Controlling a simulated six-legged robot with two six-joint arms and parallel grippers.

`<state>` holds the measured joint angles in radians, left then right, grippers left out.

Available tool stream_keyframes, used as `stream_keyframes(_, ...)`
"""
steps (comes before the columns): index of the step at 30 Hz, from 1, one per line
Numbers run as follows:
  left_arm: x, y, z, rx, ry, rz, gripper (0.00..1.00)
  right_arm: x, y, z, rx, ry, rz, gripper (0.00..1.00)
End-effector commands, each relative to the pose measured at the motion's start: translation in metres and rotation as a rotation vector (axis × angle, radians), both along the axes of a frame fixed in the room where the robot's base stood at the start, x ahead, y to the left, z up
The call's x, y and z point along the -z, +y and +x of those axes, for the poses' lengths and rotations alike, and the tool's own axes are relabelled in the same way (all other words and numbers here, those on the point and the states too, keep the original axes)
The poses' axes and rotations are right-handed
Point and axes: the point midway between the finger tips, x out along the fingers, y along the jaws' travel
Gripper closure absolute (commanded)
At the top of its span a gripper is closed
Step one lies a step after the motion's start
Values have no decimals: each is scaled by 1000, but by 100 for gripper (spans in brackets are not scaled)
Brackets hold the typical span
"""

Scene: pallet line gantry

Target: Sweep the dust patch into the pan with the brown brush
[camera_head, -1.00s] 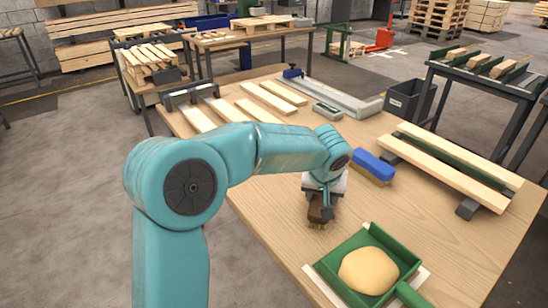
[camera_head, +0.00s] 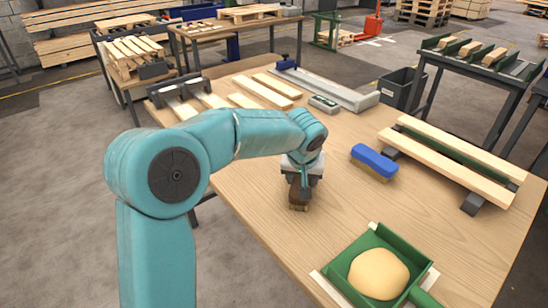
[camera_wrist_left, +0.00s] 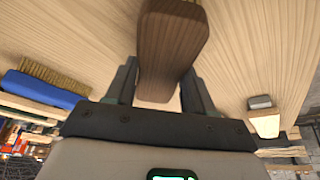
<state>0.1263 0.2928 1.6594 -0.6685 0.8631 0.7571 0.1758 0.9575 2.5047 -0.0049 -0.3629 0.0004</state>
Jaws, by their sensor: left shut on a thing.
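The brown brush (camera_head: 299,195) is upright, bristles down, low over the wooden table; I cannot tell whether the bristles touch it. My left gripper (camera_head: 302,181) is shut on its brown wooden handle. In the left wrist view the handle (camera_wrist_left: 170,45) is between the two dark fingers (camera_wrist_left: 160,88). The green pan (camera_head: 407,249) lies at the table's near edge, right of and nearer than the brush. A smooth tan mound (camera_head: 379,273), seemingly the dust patch, lies inside it. No dust shows on the bare tabletop. My right gripper is out of view.
A blue brush (camera_head: 374,161) lies right of my gripper. Planks on dark supports (camera_head: 445,168) stand at the table's right side, and more planks (camera_head: 277,86) lie at the back. The tabletop between brush and pan is clear.

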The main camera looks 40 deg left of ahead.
Motion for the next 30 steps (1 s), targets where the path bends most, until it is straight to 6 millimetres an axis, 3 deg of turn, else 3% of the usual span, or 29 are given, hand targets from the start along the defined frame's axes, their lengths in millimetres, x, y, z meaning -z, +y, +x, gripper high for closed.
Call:
stream_keyframes(9, -6, 3, 0, 3, 1, 0, 71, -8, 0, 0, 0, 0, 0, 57)
stream_keyframes(11, -23, 3, 0, 3, -5, 0, 71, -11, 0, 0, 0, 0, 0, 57)
stream_keyframes(19, -37, 5, -2, 6, -1, -1, 71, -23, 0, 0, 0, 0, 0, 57)
stream_keyframes(30, -72, 11, -3, 9, -2, -1, 71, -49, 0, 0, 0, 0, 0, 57)
